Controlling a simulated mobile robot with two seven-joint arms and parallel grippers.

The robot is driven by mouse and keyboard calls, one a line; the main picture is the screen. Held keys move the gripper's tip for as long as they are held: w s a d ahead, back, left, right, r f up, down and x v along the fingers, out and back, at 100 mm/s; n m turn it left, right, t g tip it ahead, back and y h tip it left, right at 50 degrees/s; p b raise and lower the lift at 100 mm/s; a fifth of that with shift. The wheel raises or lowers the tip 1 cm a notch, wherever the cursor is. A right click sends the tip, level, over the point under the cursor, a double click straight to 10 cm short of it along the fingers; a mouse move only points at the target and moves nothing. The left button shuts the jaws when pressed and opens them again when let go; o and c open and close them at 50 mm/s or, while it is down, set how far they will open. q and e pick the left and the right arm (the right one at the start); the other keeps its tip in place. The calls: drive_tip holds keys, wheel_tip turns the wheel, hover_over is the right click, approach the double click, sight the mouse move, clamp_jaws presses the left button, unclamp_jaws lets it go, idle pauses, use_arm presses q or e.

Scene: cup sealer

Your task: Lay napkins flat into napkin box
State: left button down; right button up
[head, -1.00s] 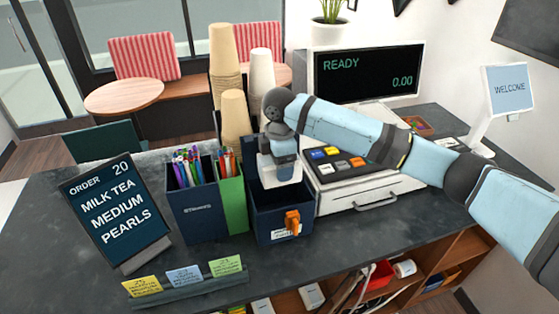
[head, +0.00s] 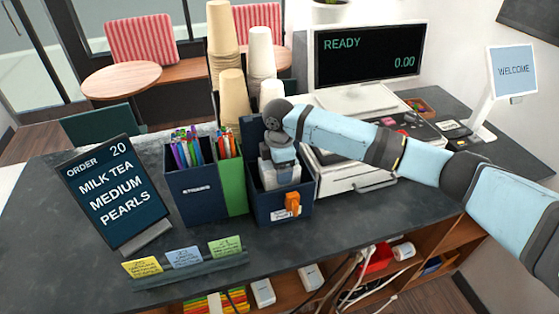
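A dark blue open box (head: 268,209) with an orange clip and a white label on its front stands on the dark counter; it appears to be the napkin box. My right gripper (head: 282,178) comes in from the right and points down into it. A pale block shows at the gripper's lower end inside the box; I cannot tell whether it is part of the gripper or napkins. The fingertips are hidden by the box's front wall. No napkin can be clearly made out. My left gripper is not in view.
Left of the box stand a green holder (head: 231,185) and a blue pen holder (head: 196,196). Cup stacks (head: 223,35) rise behind. The cash register (head: 352,178) is close on the right. An order sign (head: 114,190) and coloured cards (head: 184,257) stand on the left counter.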

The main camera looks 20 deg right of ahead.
drive_tip(key=shift+f, duration=0.75)
wheel_tip(320, 180, down, 2)
drive_tip(key=shift+b, duration=0.3)
drive_tip(key=shift+f+b, duration=0.45)
drive_tip(key=shift+f, duration=1.95)
drive_tip(key=o, duration=0.9)
drive_tip(key=shift+o, duration=0.2)
